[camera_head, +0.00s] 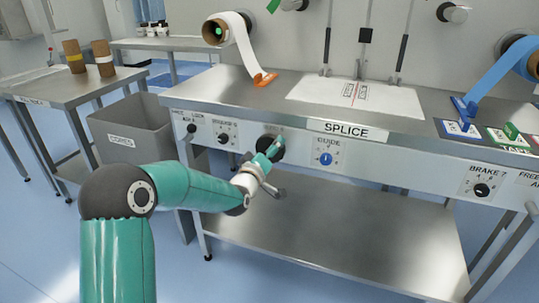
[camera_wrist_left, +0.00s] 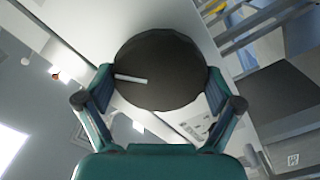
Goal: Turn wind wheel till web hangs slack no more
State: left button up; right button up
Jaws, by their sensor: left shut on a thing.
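The wind wheel (camera_head: 266,142) is a dark round knob on the front panel, left of the GUIDE dial. My left gripper (camera_head: 268,151) reaches it from the front and partly hides it. In the left wrist view the wheel (camera_wrist_left: 160,62) is a large dark disc with a white line pointing left, and my left gripper (camera_wrist_left: 160,85) is shut on it, one finger on each side. A white web (camera_head: 247,48) runs from a roll (camera_head: 215,31) down to an orange clamp (camera_head: 264,79) on the bench; its tautness is hard to tell. My right gripper is out of view.
The GUIDE dial (camera_head: 325,158) is close right of the wheel, with two small knobs to its left. A grey bin (camera_head: 125,128) stands left of the bench. A blue web (camera_head: 497,73) and clamp are at the right. A lower shelf (camera_head: 340,235) lies below.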

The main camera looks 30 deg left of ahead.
pick_arm(q)
jog(key=m+b, duration=0.3)
jog(key=shift+f, duration=0.3)
jog(key=m+b, duration=0.3)
jog(key=m, duration=0.1)
jog(key=shift+m, duration=0.4)
jog(key=m+b, duration=0.1)
jog(key=m, duration=0.3)
jog(key=shift+r+m, duration=0.15)
jog(key=shift+m, duration=0.15)
jog(key=m+b, duration=0.1)
jog(key=m, duration=0.4)
jog(key=shift+d+m, duration=0.1)
jog(key=shift+m, duration=0.3)
jog(key=o, duration=0.8)
